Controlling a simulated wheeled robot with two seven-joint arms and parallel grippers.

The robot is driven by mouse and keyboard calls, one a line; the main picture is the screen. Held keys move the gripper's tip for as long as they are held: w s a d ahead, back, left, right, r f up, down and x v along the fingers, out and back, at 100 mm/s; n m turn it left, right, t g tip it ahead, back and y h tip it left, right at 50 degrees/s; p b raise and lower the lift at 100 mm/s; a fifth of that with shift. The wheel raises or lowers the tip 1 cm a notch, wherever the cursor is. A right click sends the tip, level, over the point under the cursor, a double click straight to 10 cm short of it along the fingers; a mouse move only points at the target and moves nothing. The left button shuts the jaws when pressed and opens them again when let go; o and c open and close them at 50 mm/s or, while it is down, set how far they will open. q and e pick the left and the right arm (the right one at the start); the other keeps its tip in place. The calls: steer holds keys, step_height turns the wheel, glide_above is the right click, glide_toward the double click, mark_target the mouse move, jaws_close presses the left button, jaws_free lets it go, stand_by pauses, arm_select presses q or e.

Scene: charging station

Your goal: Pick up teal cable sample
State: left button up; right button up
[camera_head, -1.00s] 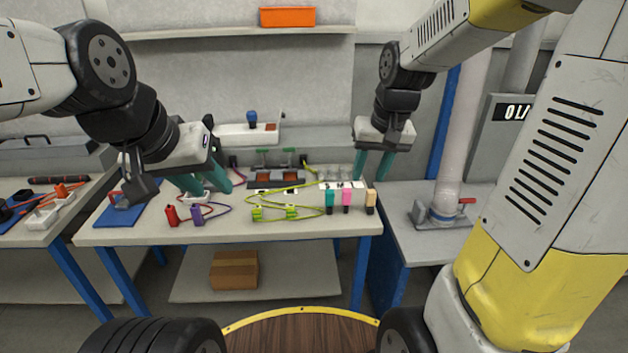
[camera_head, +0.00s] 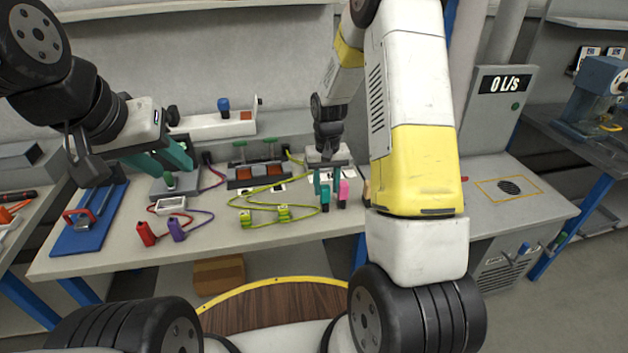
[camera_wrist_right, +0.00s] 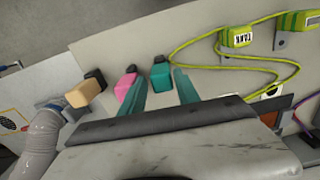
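The teal cable sample (camera_head: 325,199) stands near the front edge of the workbench, with a dark tip. In the right wrist view the teal sample (camera_wrist_right: 162,74) lies between and just beyond the two teal fingertips. My right gripper (camera_head: 327,180) is open above it, its fingers (camera_wrist_right: 158,82) spread apart and pointing down at the sample. I cannot tell whether a finger touches it. A pink sample (camera_head: 344,193) stands close on the right, beside one finger in the wrist view. My left gripper (camera_head: 170,166) is open and empty over the left part of the bench.
Yellow-green cables with connectors (camera_head: 283,213) lie left of the teal sample. Red (camera_head: 146,233) and purple (camera_head: 177,229) connectors lie further left, near a blue board (camera_head: 92,220).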

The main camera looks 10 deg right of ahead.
mark_target(325, 200)
step_height(325, 200, down, 6)
steer(key=shift+a+r, duration=0.1)
steer(key=shift+r, duration=0.1)
jaws_close()
